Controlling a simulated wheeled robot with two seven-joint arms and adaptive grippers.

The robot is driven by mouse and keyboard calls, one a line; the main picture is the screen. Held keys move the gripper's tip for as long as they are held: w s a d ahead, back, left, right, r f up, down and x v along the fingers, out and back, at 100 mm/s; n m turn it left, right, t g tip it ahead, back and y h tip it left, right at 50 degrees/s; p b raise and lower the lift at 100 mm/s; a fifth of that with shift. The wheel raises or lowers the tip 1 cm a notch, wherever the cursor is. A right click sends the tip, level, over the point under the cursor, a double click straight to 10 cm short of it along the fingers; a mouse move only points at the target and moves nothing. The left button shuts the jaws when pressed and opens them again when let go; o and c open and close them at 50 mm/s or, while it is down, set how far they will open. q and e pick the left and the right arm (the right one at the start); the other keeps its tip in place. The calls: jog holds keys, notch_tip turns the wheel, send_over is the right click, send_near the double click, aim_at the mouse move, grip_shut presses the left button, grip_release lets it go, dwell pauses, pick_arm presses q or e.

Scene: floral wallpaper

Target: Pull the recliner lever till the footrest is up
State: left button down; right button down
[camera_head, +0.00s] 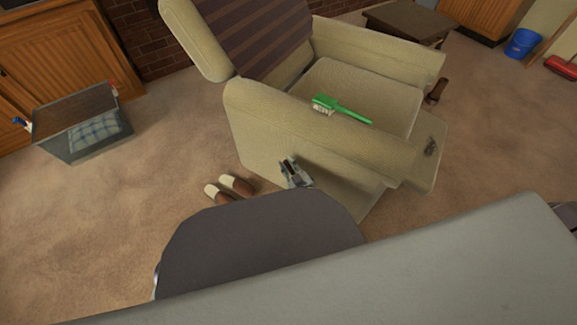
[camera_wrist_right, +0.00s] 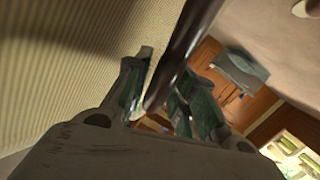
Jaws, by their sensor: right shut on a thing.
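The beige recliner (camera_head: 310,135) stands in the middle of the head view, its side facing me. A footrest panel (camera_head: 428,160) shows at its front, standing out from the seat; its exact angle is hard to tell. My right gripper (camera_head: 296,172) is low beside the recliner's near side. In the right wrist view, my right gripper (camera_wrist_right: 160,108) is shut on the lever (camera_wrist_right: 184,48), a dark shiny rod running between its fingers, beside the ribbed beige upholstery. The lever is too small to make out in the head view. My left gripper is not in view.
Brown slippers (camera_head: 228,189) lie on the carpet just left of my right gripper. A glass-sided bin (camera_head: 60,145) with a checked cloth stands at left. A dark low table (camera_head: 405,22) and blue bucket (camera_head: 521,43) are behind.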

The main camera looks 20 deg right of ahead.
jog(key=shift+s+a+f, duration=0.2)
jog(key=shift+a+f, duration=0.1)
jog(key=shift+a, duration=0.15)
jog(key=c, duration=1.6)
grip_release()
jog(key=shift+o, duration=0.5)
jog(key=shift+w+a, duration=0.1)
